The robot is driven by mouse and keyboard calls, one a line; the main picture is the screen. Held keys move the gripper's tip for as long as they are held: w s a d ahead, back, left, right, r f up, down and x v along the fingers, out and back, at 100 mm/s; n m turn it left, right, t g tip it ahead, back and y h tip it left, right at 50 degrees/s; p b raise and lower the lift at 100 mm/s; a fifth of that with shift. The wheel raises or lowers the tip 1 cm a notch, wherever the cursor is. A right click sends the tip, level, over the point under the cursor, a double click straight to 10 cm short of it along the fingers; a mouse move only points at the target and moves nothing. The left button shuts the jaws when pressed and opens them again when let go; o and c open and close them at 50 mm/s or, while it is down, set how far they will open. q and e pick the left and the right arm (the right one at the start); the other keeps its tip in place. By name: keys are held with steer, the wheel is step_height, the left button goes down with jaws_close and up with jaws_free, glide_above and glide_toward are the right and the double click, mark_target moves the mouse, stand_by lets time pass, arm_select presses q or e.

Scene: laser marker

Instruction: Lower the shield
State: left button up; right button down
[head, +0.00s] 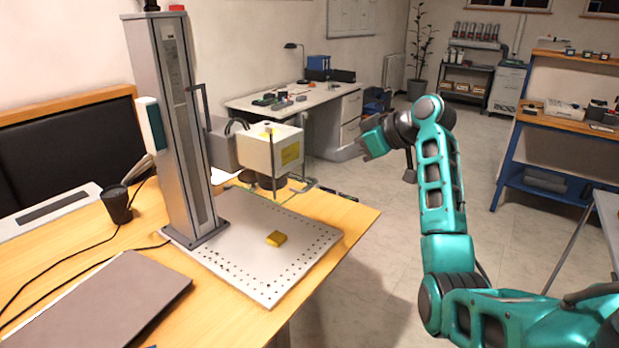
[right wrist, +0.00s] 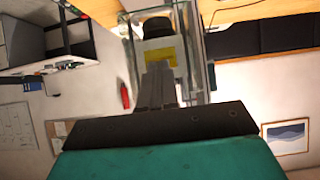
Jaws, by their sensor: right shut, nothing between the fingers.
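The laser marker (head: 185,130) stands on the wooden bench, with a grey column and a pale boxy head (head: 270,152) bearing a yellow label. A clear shield with thin edges (head: 305,188) hangs around and below the head, above the perforated plate (head: 285,275). The shield's clear panels and edges also show in the right wrist view (right wrist: 200,50). My right gripper (head: 366,156) is to the right of the head and shield, apart from them in the head view. Its fingers (right wrist: 158,85) are shut and empty, overlapping the shield in the wrist view. My left gripper is out of view.
A small yellow block (head: 276,239) lies on the plate. A closed laptop (head: 105,300), a black cup (head: 117,205) and cables are at the bench's left. The floor right of the bench is open. A blue-framed workbench (head: 560,150) stands farther right.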

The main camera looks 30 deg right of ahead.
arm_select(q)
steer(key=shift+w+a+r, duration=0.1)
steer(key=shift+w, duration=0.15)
arm_select(e)
steer(key=w+a+f, duration=0.3)
steer(key=w+f, duration=0.4)
steer(key=f, duration=0.2)
steer(key=shift+w, duration=0.15)
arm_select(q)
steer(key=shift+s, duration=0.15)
arm_select(e)
steer(key=shift+f, duration=0.1)
